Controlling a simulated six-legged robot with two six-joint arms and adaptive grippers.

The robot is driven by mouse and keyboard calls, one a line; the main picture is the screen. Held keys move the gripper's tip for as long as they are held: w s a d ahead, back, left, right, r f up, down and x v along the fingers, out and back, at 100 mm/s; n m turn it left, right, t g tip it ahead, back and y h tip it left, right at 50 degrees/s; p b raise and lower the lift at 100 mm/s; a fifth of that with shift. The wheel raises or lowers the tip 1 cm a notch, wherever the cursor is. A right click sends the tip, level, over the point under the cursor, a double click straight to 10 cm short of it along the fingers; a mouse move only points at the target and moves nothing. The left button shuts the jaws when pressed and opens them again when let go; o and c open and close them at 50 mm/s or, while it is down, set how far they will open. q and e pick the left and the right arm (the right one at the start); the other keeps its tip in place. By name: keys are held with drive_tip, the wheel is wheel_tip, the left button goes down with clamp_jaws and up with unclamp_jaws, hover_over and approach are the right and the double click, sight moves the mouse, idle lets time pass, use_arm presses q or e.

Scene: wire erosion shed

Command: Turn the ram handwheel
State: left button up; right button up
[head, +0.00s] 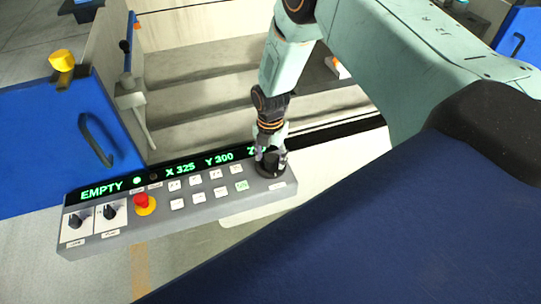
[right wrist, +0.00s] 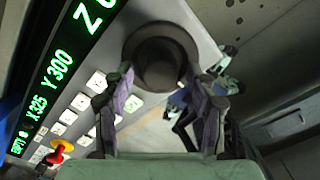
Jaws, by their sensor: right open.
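The ram handwheel (head: 271,171) is a dark round knob at the right end of the grey control panel. In the right wrist view the handwheel (right wrist: 160,58) shows at the top middle, just beyond and between the fingertips. My right gripper (head: 271,156) points down at the handwheel from above, its fingers on either side of the top. In the right wrist view the right gripper (right wrist: 162,84) is open, with a gap between its two fingers. Whether the fingertips touch the knob cannot be told. My left gripper is not in view.
The control panel (head: 158,228) carries a red emergency button (head: 143,203), two dark rotary switches, several white push buttons and a green display reading EMPTY, X 325, Y 300. Blue machine doors (head: 60,150) stand at left. A grey machine basin (head: 200,95) lies behind the panel.

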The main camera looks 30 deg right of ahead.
drive_tip(key=shift+w+f, duration=0.1)
drive_tip(key=shift+w, duration=0.1)
drive_tip(key=shift+s+d, duration=0.25)
drive_tip(key=c, duration=0.4)
drive_tip(key=shift+c, duration=0.9)
drive_tip(key=shift+a, duration=0.2)
drive_tip(key=shift+c, duration=2.8)
